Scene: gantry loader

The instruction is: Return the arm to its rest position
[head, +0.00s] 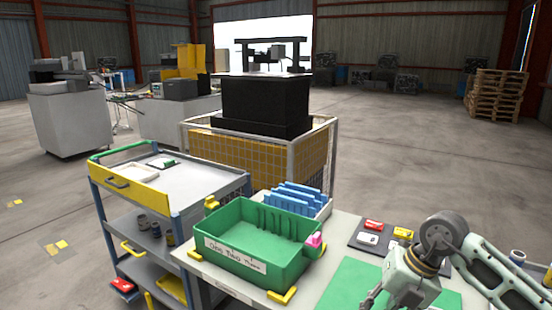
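My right arm comes in from the right over the near table. Its gripper (372,300) points down and left above the green mat (352,287), at the bottom edge of the view. Only a small part of the fingers shows, so I cannot tell whether they are open or shut, and no held object is visible. My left arm and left gripper are not in view.
A green labelled bin (245,268) stands on the table, left of my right gripper, with a pink item on its right rim. Blue racks (300,199) stand behind it. A dark tray (352,236) holds small red, white and yellow items. A shelved cart (205,183) stands left.

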